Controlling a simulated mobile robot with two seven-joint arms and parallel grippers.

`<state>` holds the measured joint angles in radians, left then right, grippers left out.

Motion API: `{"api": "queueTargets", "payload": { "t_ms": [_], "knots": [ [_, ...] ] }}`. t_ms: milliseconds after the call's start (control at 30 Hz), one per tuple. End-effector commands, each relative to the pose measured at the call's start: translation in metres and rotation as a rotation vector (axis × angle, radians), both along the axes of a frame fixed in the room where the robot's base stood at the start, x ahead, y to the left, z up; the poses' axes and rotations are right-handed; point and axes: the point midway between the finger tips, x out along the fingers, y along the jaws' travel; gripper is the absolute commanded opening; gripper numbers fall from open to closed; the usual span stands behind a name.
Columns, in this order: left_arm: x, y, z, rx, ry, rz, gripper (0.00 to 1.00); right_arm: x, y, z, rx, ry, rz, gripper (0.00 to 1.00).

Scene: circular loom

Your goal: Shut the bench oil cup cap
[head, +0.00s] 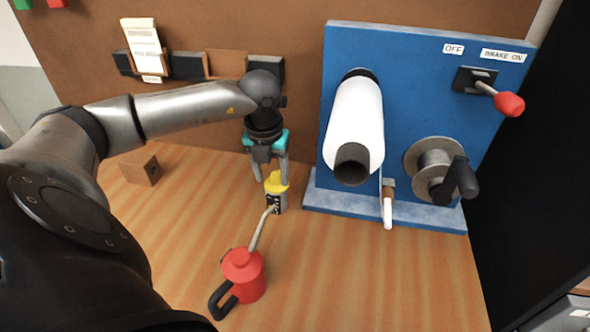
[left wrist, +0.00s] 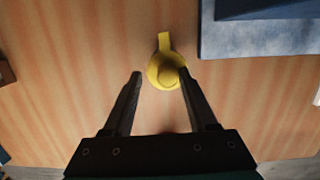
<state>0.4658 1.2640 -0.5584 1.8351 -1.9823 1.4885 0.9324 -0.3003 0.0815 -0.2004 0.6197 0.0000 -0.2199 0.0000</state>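The bench oil cup (head: 275,204) stands on the wooden bench, a small pale body with a dark label. Its yellow cap (head: 277,184) is on top; part of it looks raised, but I cannot tell how far it is open. In the left wrist view the cap (left wrist: 163,70) is a yellow round with a tab pointing up the picture. My left gripper (head: 271,181) points down just behind the cup, fingers apart. In the left wrist view the fingertips (left wrist: 160,74) lie either side of the cap, the right one overlapping its edge; contact is unclear. My right gripper is out of view.
A red oil can (head: 244,275) stands in front, its spout tip close to the cup. The blue loom panel (head: 420,60) with its base (head: 330,202) rises to the right. A wooden block (head: 140,169) lies at left. The front right bench is clear.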

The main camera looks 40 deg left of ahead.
Motion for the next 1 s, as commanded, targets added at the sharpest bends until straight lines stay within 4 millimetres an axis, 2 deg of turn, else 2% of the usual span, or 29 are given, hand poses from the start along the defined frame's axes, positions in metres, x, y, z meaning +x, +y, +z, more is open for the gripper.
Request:
{"api": "queueTargets", "payload": {
  "t_ms": [33, 467, 900, 1000],
  "knots": [
    [-0.002, -0.002, -0.007, -0.004, 0.010, -0.005, 0.65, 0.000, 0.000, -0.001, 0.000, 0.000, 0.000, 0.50],
    [-0.002, -0.006, -0.003, -0.013, 0.010, -0.012, 0.65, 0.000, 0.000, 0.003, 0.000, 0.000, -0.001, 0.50],
    [0.000, -0.005, 0.063, -0.010, 0.001, -0.010, 0.65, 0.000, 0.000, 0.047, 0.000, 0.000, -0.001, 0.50],
    [0.000, -0.005, 0.069, -0.011, 0.000, -0.010, 0.65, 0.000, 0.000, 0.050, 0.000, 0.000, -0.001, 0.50]
  ]
}}
